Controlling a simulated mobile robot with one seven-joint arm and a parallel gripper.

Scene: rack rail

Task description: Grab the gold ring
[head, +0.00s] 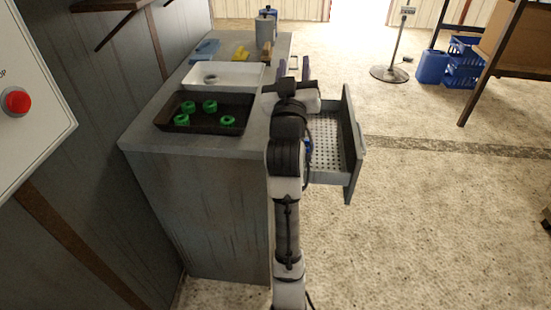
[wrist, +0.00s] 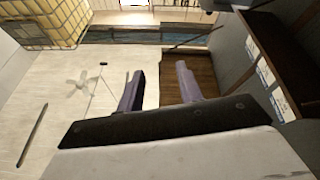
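I cannot make out a gold ring in either view. A small round ring-like item (head: 210,79) lies in the white tray (head: 246,77) on the cabinet; its colour looks greyish. My gripper (head: 294,68) is by the cabinet's right edge, near the open drawer (head: 353,140), and my arm hides part of the drawer. In the wrist view, my gripper's two fingers (wrist: 160,84) stand apart with nothing between them.
A dark tray (head: 164,126) with several green rings sits at the cabinet's (head: 200,148) near end. Behind the white tray are a blue item (head: 204,50), a yellow item (head: 241,52) and a grey canister (head: 265,31). Blue crates (head: 462,67) stand far right. Floor right of the drawer is clear.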

